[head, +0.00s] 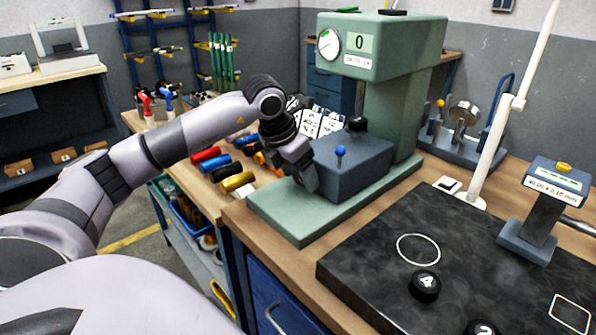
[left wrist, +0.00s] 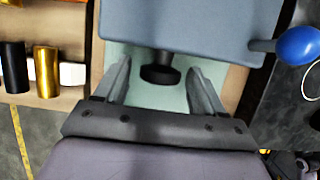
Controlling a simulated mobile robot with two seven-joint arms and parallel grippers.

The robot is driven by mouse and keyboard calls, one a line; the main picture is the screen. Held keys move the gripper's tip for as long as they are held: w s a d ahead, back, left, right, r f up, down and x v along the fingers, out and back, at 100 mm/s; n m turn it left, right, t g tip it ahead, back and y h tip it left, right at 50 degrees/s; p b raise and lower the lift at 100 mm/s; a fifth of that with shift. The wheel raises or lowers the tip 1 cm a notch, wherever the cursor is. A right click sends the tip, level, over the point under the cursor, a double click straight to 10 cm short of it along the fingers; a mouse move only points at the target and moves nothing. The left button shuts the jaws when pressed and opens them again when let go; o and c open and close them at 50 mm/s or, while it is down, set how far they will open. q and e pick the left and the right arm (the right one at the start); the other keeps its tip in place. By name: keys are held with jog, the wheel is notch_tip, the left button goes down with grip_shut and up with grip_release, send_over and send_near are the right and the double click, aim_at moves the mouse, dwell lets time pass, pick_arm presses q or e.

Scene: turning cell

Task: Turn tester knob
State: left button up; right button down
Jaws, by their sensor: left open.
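The tester (head: 385,45) is a green machine with a dial and a display reading 0. A blue-grey block (head: 352,165) sits on its green base (head: 270,215). A black knob (left wrist: 158,72) sticks out of the block's near side in the left wrist view; in the head view my gripper hides it. My left gripper (head: 308,178) is at the block's front left side. In the left wrist view its open fingers stand on either side of the black knob, with gaps showing. A blue ball lever (head: 340,152) and another black knob (head: 357,124) are on the block.
A dark stone plate (head: 400,250) with black numbered pucks (head: 424,285) lies at the right. A small gauge stand (head: 540,205) stands on it. Coloured cylinders (head: 215,163) lie on the bench at left, near my left forearm.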

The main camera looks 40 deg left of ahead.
pick_arm(q)
jog(key=c, duration=1)
jog(key=shift+d+m+y+b, duration=0.15)
jog(key=shift+y+b, duration=0.1)
jog(key=shift+y, duration=0.55)
jog(key=shift+d+m+y+b, duration=0.1)
jog(key=shift+m+y+b, duration=0.1)
jog(key=shift+y, duration=0.6)
jog(key=o, duration=1)
jog(key=v, duration=0.7)
jog(key=shift+s, duration=0.1)
